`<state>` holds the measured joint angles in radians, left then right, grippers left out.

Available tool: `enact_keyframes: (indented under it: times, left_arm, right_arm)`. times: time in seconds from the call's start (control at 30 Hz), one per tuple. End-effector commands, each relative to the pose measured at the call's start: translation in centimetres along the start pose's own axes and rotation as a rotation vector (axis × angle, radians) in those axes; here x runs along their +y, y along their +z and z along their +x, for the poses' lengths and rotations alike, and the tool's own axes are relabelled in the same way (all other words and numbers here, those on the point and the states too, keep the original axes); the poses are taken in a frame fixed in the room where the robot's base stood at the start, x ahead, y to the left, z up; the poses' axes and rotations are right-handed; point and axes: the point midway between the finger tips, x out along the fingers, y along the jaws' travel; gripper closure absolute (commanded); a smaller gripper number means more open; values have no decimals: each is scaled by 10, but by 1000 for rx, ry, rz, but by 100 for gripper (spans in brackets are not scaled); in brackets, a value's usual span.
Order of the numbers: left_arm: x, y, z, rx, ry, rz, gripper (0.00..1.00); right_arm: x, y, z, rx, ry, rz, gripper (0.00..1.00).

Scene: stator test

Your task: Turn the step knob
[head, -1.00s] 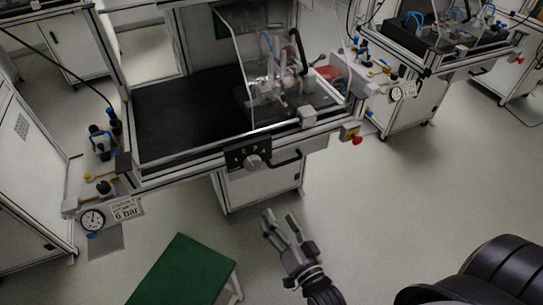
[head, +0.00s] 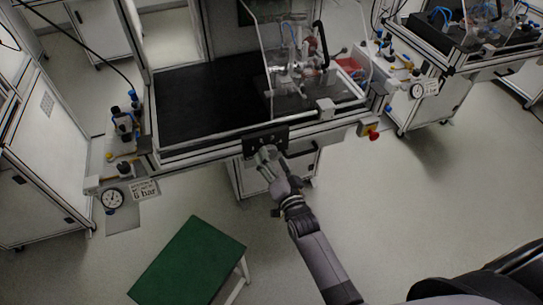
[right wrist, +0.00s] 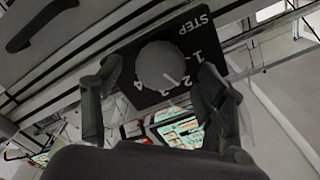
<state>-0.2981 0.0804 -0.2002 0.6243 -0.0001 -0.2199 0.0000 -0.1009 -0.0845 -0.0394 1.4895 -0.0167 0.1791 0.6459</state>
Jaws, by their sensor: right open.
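The step knob (right wrist: 160,64) is a round grey dial on a black panel (right wrist: 208,38) marked STEP, with numbers around it, in the right wrist view. A small pale mark on the knob points toward the lower right, near 2 and 3; I cannot tell which. In the head view the panel (head: 281,134) is on the bench's front edge. My right gripper (head: 267,160) is in front of it there and partly hides the knob. In the right wrist view my right gripper (right wrist: 158,76) is open, one finger on each side of the knob. Contact is unclear. My left gripper is not in view.
A dark bench top (head: 200,105) lies behind the panel, with a clear guard around a test fixture (head: 300,65). A black handle (head: 303,150) and a red button (head: 374,135) are to the right. A green-topped stool (head: 190,262) stands below left.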

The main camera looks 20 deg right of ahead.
Motion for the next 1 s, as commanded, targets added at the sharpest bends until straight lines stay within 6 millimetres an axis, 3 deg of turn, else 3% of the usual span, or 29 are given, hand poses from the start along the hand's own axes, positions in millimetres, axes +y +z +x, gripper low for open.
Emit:
enact_keyframes:
  times: [0.13, 0.43, 1.0]
  left_arm:
    - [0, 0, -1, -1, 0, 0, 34]
    - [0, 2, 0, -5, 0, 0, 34]
    - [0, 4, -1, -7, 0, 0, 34]
  right_arm:
    - [0, 0, 11, 0, 0, 0, 34]
    - [0, 0, 13, 0, 0, 0, 34]
    - [0, 0, 13, 0, 0, 0, 72]
